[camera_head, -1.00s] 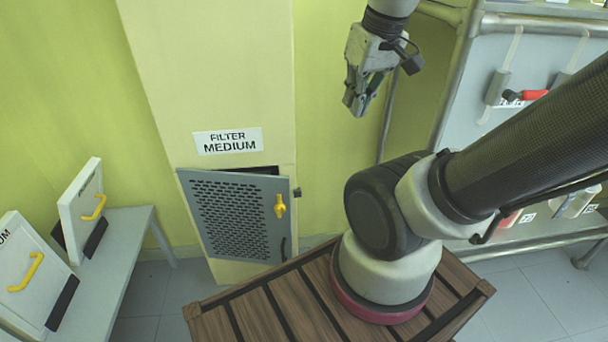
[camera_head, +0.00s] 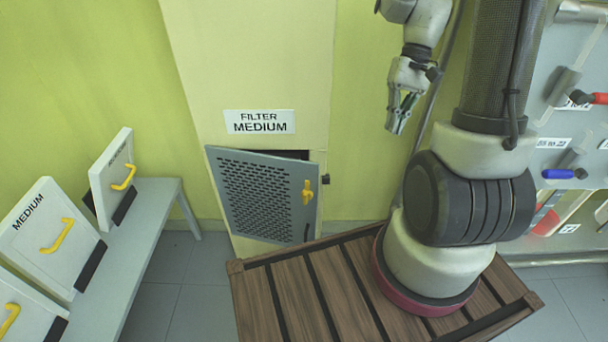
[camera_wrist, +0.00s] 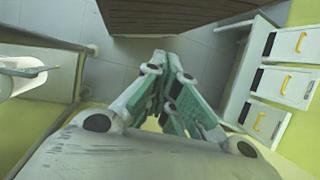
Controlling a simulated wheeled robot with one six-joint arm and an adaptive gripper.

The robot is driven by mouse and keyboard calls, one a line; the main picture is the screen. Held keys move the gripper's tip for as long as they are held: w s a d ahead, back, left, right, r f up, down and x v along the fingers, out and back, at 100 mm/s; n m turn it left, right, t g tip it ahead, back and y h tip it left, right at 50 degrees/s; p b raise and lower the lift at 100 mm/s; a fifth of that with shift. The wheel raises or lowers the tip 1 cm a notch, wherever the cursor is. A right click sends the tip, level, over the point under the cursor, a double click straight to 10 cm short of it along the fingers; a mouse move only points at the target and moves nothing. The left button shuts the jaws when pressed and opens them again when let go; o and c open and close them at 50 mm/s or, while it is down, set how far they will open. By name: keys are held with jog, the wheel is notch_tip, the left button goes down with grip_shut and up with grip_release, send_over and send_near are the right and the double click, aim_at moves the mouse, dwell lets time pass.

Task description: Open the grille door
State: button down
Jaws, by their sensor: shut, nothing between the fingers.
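The grille door (camera_head: 262,200) is a grey perforated panel low on the cream column under the "FILTER MEDIUM" label (camera_head: 259,122). It stands ajar, with a dark gap along its top and right side. A yellow latch handle (camera_head: 307,192) sits on its right part. My gripper (camera_head: 397,128) hangs up and to the right of the door, clear of it, shut and empty. In the wrist view my gripper (camera_wrist: 178,125) points down towards the floor, with its green-padded fingers together.
A grey bench (camera_head: 150,219) at left carries several white filter boxes (camera_head: 48,238) with yellow handles. My wooden-slatted base lies just in front of the door. At right is a rack panel (camera_head: 575,110) with red and blue handled valves.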

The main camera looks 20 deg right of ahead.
jog(key=w+f+m+g+y, duration=0.1)
jog(key=w+f+g+y, duration=0.2)
jog(key=f, duration=0.7)
jog(key=n+t+y, duration=0.4)
jog(key=t+y, duration=0.2)
jog(key=y, duration=0.5)
send_near(313, 172)
jog(key=w+a, duration=0.1)
jog(key=w, duration=0.1)
jog(key=a, duration=0.9)
jog(key=shift+a, duration=0.3)
jog(key=shift+s+a, duration=1.15)
jog(key=shift+s, duration=0.05)
jog(key=shift+s+a, duration=0.25)
jog(key=shift+t, duration=0.3)
